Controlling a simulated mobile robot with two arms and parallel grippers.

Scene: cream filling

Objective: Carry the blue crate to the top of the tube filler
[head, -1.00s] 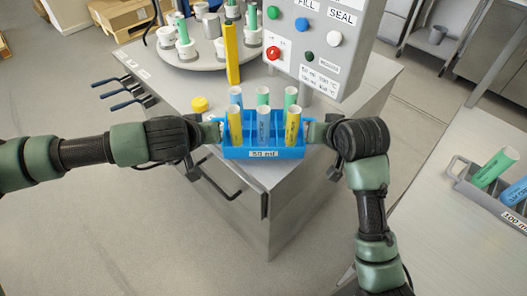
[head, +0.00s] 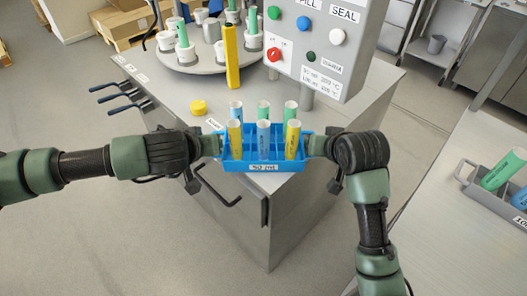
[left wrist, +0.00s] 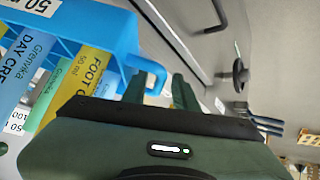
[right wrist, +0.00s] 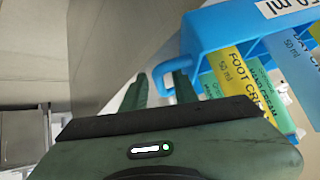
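The blue crate (head: 263,165) with a "50 ml" label holds several yellow, blue and green tubes standing upright. In the head view it appears over the near corner of the tube filler's grey top (head: 330,115); a gap beneath it cannot be judged. My left gripper (head: 214,145) is at its left end handle, and my right gripper (head: 316,145) is at its right end handle. The wrist views show the fingers on either side of the crate's handles, at the left handle (left wrist: 152,72) and the right handle (right wrist: 162,72).
On the filler stand a round turntable (head: 205,63) with tube holders, a yellow post (head: 231,60), a yellow cap (head: 198,107) and a control panel (head: 315,40). Blue-handled levers (head: 120,98) stick out at left. Another table with a grey crate (head: 500,205) is at right.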

